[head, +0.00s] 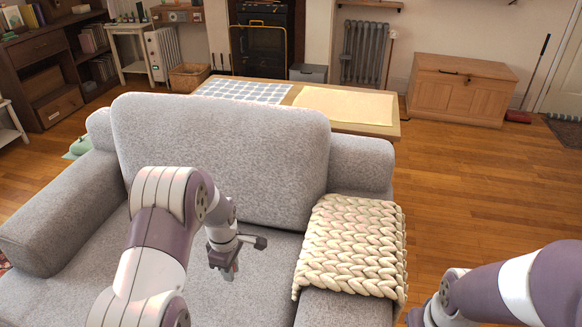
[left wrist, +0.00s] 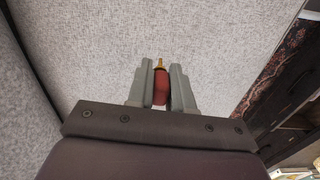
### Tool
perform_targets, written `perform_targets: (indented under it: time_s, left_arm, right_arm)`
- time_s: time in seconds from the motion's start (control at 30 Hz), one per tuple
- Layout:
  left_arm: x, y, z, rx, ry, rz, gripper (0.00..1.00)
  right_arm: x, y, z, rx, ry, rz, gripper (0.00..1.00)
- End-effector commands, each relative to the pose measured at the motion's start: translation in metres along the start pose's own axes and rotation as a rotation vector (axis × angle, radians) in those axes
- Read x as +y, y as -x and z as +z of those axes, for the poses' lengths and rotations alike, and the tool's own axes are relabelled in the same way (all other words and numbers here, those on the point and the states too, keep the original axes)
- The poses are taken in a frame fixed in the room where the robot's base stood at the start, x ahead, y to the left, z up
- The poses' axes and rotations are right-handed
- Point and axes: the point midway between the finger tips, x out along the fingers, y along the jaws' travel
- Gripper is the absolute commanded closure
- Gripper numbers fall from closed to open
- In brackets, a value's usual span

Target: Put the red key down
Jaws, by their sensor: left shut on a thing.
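The red key (left wrist: 161,88) shows in the left wrist view, with a red body and a small brass-coloured tip. My left gripper (left wrist: 160,88) is shut on it, with one grey finger on each side. In the head view my left gripper (head: 231,268) is over the seat of the grey sofa (head: 220,160); the key is too small there to make out clearly. I cannot tell how far the key is above the seat. My right arm enters at the lower right of the head view, but its fingers do not show clearly.
A chunky cream knitted throw (head: 352,247) lies over the sofa's right part. Behind the sofa is a low wooden table (head: 385,130) with a yellow mat (head: 345,104) and a checked cloth (head: 244,91). A wooden chest (head: 460,90) stands at the back right. Floor at right is clear.

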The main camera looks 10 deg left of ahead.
Motion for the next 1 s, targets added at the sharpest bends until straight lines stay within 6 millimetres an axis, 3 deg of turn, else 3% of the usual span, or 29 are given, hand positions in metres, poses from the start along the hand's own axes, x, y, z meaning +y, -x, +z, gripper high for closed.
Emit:
perform_targets:
  time_s: [0.23, 0.4, 0.63, 0.77, 0.8, 1.0]
  left_arm:
    - [-0.012, 0.002, 0.004, 0.000, -0.522, 0.000, 1.00]
    - [-0.018, 0.018, 0.015, 0.002, -0.934, 0.002, 1.00]
    - [-0.022, 0.046, 0.036, 0.004, -1.361, 0.003, 1.00]
    - [-0.015, 0.073, 0.057, 0.004, -1.452, 0.003, 1.00]
    - [-0.017, 0.086, 0.056, 0.000, -1.449, 0.000, 1.00]
    - [-0.019, 0.116, 0.056, -0.001, -1.445, -0.001, 1.00]
  right_arm:
    - [0.000, 0.000, 0.000, 0.000, 0.000, 0.000, 0.57]
    - [0.000, 0.000, 0.000, 0.000, 0.000, 0.000, 0.57]
    - [0.000, 0.000, 0.000, 0.000, 0.000, 0.000, 0.57]
    - [0.000, 0.000, 0.000, 0.000, 0.000, 0.000, 0.57]
    - [0.000, 0.017, -0.002, -0.001, 0.000, 0.000, 0.57]
    - [0.000, 0.064, -0.008, 0.000, 0.000, 0.000, 0.57]
